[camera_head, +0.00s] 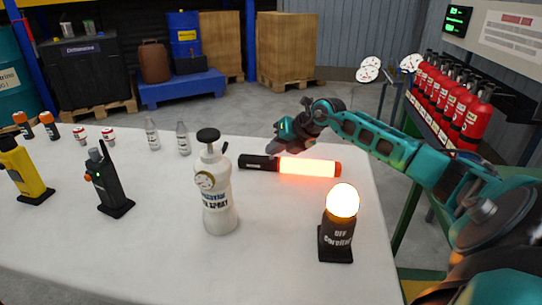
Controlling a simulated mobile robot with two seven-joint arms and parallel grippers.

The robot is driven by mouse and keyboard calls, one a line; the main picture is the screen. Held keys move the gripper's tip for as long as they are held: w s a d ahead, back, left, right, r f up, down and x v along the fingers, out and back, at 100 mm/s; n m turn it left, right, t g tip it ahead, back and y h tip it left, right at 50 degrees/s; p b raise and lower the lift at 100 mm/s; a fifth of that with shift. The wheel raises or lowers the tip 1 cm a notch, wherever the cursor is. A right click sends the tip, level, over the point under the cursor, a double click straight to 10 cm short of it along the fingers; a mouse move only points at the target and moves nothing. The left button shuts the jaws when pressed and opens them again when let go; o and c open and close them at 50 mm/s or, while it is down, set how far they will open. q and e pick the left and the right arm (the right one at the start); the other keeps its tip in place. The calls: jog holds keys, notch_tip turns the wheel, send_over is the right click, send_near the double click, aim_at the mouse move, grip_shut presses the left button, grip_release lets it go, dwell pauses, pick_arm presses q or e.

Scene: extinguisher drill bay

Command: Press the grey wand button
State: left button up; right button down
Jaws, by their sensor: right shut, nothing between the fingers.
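A light wand (310,167) lies on the white table, its tube glowing red-orange and its black handle pointing left. A grey button cannot be made out clearly on the handle; the gripper is close by. My right gripper (275,148) is shut and empty, just above and behind the handle end of the wand. I cannot tell whether its tips touch the wand. My left gripper is not in view.
A white spray bottle (217,198) stands left of the wand, and a lit lamp on a black base (336,240) stands in front right. A black radio (108,185), a yellow device (22,172) and small bottles (183,140) are further left. Red extinguishers (470,120) line the right.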

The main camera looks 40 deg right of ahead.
jog(key=shift+r+p, duration=0.4)
jog(key=shift+r, duration=0.25)
notch_tip(320, 180, up, 6)
jog(key=p, duration=0.5)
jog(key=shift+f, duration=0.2)
